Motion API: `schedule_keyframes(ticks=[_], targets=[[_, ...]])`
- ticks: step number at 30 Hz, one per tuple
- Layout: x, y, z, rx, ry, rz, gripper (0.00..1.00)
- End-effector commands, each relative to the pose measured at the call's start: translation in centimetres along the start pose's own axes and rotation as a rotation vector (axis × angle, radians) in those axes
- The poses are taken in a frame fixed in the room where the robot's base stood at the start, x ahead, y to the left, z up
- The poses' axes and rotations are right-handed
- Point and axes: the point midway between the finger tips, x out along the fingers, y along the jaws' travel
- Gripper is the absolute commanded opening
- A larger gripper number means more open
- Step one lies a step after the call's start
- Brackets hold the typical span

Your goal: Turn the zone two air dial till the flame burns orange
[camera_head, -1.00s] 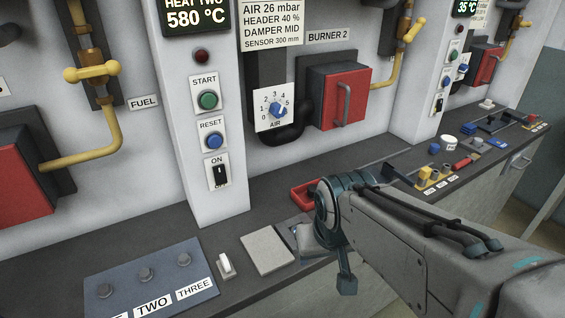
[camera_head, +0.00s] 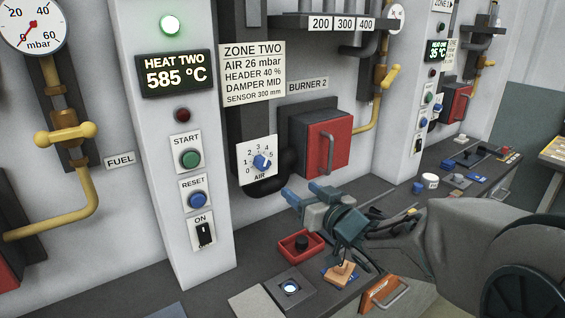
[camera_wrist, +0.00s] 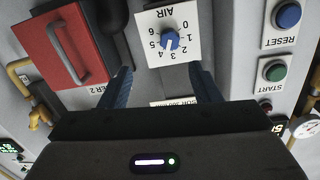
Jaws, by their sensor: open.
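The red burner 2 door (camera_head: 330,150) is closed, and no flame is visible.
A dark hose (camera_head: 286,165) bends beside the dial plate. The control column (camera_head: 185,110) stands left, with a HEAT TWO display reading 585 °C and a lit green lamp.

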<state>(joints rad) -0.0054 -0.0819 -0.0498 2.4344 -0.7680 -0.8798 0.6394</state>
Motion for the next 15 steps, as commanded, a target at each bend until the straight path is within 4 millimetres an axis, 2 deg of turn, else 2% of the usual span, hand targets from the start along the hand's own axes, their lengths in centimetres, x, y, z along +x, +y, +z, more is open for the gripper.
schedule_keyframes(ticks=[3,8,15], targets=[[0.3,-1.1,-0.4,0.014,0.032,-0.063,0.57],[1.0,-1.5,-0.6,0.018,0.044,-0.086,0.57],[4.7,-1.7,-0.8,0.018,0.041,-0.084,0.57]])
